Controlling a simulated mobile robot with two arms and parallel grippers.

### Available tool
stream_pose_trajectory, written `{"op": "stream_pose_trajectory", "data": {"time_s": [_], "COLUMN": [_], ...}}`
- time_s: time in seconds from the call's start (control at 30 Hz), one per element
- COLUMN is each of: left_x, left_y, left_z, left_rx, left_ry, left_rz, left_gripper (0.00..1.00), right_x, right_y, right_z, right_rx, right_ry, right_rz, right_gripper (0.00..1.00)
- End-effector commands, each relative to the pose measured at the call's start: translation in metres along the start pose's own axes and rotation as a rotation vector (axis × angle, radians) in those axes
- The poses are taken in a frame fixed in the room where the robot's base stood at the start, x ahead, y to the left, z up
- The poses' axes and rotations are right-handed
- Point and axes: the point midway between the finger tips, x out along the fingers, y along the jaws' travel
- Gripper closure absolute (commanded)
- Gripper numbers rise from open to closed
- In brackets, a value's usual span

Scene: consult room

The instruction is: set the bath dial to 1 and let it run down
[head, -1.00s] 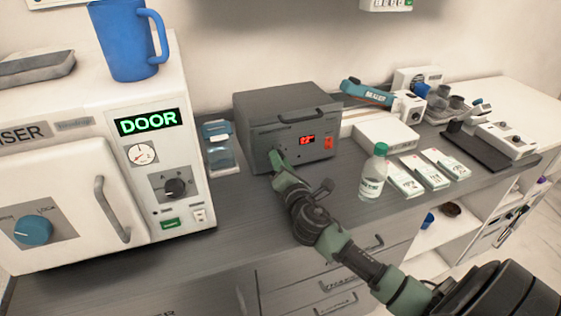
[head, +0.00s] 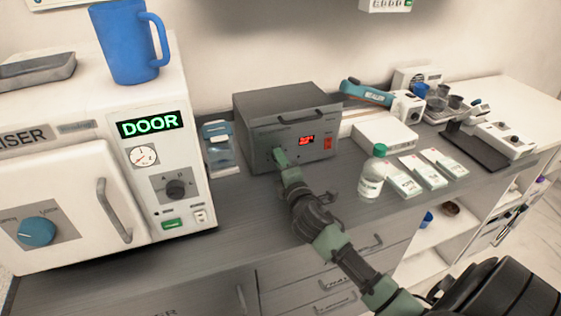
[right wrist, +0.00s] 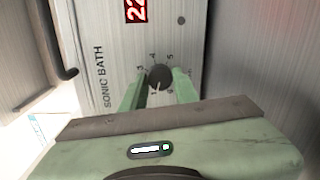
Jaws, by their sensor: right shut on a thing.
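The sonic bath (head: 262,108) is a grey box with a top handle and a lit red display (head: 306,141); it stands on the counter against the wall. Its small black dial (right wrist: 160,77) shows in the right wrist view, ringed by numbers, with 1 on the lower side. The pointer mark is too small to read surely. My right gripper (head: 279,157) is at the bath's front face; in the right wrist view its green fingers (right wrist: 158,88) are shut on the dial, one on each side. The dial is hidden in the head view. My left gripper is not in view.
A white machine with a lit DOOR display (head: 150,124) stands left, a blue mug (head: 128,42) on top. A clear blue-lidded container (head: 218,147) stands close left of the bath. A green-capped bottle (head: 371,172) and several white boxes are to the right.

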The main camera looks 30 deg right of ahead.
Motion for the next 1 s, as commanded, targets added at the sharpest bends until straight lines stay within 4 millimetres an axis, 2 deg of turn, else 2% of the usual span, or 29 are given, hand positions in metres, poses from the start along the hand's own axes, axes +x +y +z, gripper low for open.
{"op": "stream_pose_trajectory", "data": {"time_s": [0.4,0.43,0.5,0.83,1.0], "left_x": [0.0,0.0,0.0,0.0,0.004], "left_y": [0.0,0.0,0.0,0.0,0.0], "left_z": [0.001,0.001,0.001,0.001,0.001], "left_rx": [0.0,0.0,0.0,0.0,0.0], "left_ry": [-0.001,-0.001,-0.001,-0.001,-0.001], "left_rz": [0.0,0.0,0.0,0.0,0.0], "left_gripper": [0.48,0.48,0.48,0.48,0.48], "right_x": [0.0,0.0,0.0,-0.002,-0.024], "right_y": [-0.002,-0.002,-0.002,-0.001,-0.003], "right_z": [0.0,0.0,0.0,0.0,-0.001], "right_rx": [0.006,0.006,0.006,0.005,0.005], "right_ry": [-0.001,-0.001,-0.001,0.0,0.002], "right_rz": [-0.005,-0.005,-0.004,-0.002,-0.003], "right_gripper": [1.0,0.62,0.49,0.49,0.49]}}
